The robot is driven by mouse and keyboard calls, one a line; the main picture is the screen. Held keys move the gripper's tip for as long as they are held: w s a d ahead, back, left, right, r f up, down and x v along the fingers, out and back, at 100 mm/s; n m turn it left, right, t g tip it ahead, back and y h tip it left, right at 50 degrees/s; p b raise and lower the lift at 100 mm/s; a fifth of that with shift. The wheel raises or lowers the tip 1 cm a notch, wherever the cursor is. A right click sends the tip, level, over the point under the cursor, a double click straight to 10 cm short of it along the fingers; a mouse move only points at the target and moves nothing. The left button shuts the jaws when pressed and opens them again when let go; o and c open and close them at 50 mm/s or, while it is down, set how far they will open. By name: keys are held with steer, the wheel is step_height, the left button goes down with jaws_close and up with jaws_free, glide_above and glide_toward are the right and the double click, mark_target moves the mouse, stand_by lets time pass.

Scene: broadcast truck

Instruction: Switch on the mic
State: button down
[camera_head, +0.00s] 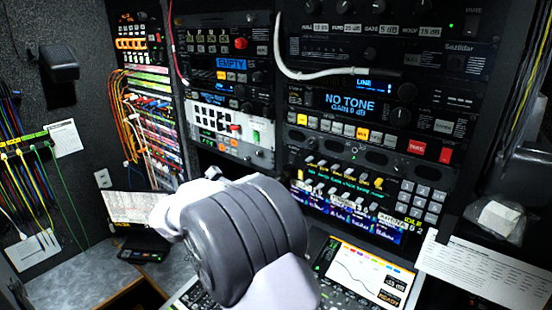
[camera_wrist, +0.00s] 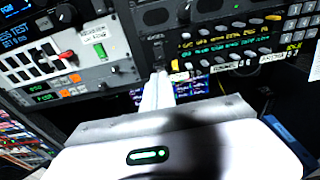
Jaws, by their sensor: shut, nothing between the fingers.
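No control can be clearly read as the mic switch. In the wrist view, my gripper (camera_wrist: 158,78) is shut and empty, its white fingertips pointing at the rack. The tips are close to a dark panel's left end, just left of a row of keys (camera_wrist: 215,55); I cannot tell whether they touch it. A pale panel (camera_wrist: 30,72) with a red lever (camera_wrist: 66,55) and a green piece (camera_wrist: 99,49) lies to their left. In the head view, this panel (camera_head: 207,115) shows above my arm, which hides the fingertips.
The head view shows a red button (camera_head: 416,148) and red switch (camera_head: 445,155) at right. A white cable (camera_head: 290,72) hangs across the upper rack. A lit screen (camera_head: 362,272) and paper sheet (camera_head: 485,275) lie at lower right. Patch cables (camera_head: 145,125) crowd the left.

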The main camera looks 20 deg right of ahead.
steer(key=p, duration=0.4)
glide_toward(291, 164)
steer(key=x, duration=0.6)
steer(key=shift+w+d+r, duration=0.15)
steer(key=shift+d, duration=0.05)
steer(key=shift+w+d, duration=0.15)
